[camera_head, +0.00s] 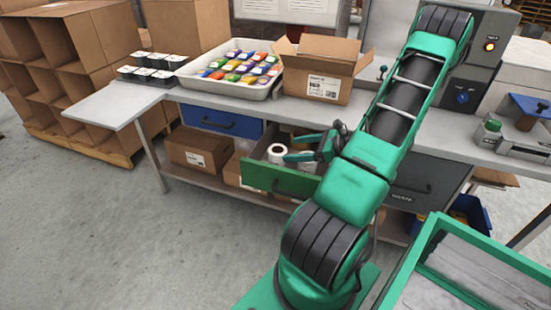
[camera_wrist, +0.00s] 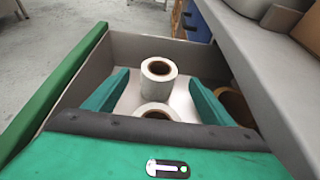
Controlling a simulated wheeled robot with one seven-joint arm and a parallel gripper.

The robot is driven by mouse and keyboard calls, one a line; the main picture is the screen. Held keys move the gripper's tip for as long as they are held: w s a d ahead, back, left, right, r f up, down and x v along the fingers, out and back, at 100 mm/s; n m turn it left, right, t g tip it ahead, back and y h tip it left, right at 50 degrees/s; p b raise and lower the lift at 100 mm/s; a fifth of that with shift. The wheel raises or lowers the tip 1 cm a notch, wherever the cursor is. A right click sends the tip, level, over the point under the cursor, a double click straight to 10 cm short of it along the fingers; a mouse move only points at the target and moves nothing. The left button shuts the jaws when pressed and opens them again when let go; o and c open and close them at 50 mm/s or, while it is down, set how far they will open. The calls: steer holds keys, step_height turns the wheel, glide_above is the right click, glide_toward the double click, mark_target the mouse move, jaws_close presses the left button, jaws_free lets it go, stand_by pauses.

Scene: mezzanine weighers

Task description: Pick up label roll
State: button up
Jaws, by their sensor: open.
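A white label roll (camera_wrist: 158,70) with a brown core stands on end in an open drawer; it also shows in the head view (camera_head: 277,151). A second white roll (camera_wrist: 157,109) stands nearer to my gripper, partly hidden by my gripper's body. Whether the fingers touch a roll I cannot tell.
The workbench edge (camera_wrist: 245,75) overhangs the drawer closely on the right in the wrist view. A brown roll (camera_wrist: 236,105) lies partly hidden under it. On the bench are a tray of colourful items (camera_head: 233,88) and an open cardboard box (camera_head: 318,77). A blue drawer (camera_head: 222,122) is left.

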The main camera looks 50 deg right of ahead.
mark_target(273, 150)
steer(key=x, duration=0.4)
steer(key=shift+w+a, duration=0.2)
steer(key=shift+w, duration=0.2)
steer(key=shift+c, duration=0.7)
steer(key=c, duration=1.1)
steer(key=shift+r, duration=0.1)
